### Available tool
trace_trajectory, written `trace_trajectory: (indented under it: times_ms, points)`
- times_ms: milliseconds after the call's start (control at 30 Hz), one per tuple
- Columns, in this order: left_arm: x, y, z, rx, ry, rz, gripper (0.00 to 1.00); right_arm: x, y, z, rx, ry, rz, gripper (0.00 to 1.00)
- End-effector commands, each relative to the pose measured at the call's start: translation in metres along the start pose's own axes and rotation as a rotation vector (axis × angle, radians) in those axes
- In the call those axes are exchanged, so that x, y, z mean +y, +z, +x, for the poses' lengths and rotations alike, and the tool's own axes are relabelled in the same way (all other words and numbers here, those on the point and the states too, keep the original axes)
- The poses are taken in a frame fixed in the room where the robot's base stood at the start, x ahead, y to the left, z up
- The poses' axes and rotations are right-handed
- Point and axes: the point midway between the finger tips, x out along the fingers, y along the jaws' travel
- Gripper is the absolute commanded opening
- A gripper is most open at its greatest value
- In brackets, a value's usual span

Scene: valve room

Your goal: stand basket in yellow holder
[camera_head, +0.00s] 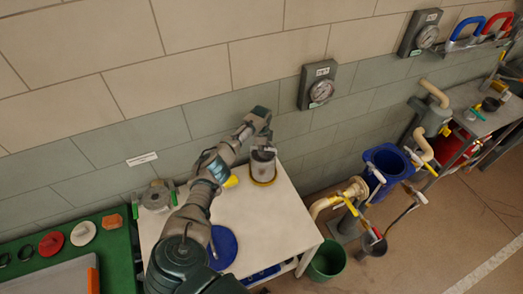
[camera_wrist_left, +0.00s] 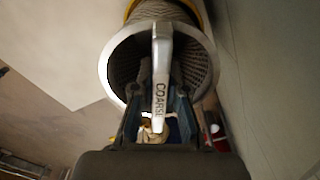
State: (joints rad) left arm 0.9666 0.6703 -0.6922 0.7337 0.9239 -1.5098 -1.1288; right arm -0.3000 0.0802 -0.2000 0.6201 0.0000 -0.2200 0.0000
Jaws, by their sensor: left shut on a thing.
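The basket (camera_head: 263,163) is a grey metal mesh cylinder at the back right of the white table. In the left wrist view its open rim (camera_wrist_left: 105,70) and a flat handle marked COARSE (camera_wrist_left: 161,75) show large. My left gripper (camera_head: 262,142) is above the basket and shut on its handle; the fingers (camera_wrist_left: 160,120) close around the lower end of it in the wrist view. The yellow holder (camera_head: 264,183) shows as a yellow ring around the basket's foot. Whether the basket rests fully on its bottom is hidden. My right gripper is not in view.
The white table (camera_head: 275,225) has free room at front right. A blue disc (camera_head: 223,247) and a metal fitting with green handles (camera_head: 157,196) are on its left. A green bucket (camera_head: 327,260) and piping (camera_head: 345,195) stand to the right. The wall with a gauge (camera_head: 320,88) is close behind.

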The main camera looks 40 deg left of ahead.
Motion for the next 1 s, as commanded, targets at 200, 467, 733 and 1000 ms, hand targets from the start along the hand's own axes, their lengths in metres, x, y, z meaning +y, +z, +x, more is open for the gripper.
trace_trajectory:
  times_ms: [200,467,733,1000]
  points:
    - [-0.0006,-0.0005,-0.0008,0.002,-0.002,0.0,0.0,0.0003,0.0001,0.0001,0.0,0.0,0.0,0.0]
    - [-0.0006,-0.0004,0.0029,0.001,-0.002,0.0,0.0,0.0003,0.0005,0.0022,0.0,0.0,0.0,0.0]
    - [-0.0007,-0.0007,0.0061,0.001,-0.002,0.001,0.0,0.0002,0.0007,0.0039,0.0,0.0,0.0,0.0]
    - [-0.0007,-0.0006,0.0059,0.001,-0.002,0.0,0.0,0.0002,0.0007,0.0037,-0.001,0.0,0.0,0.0]
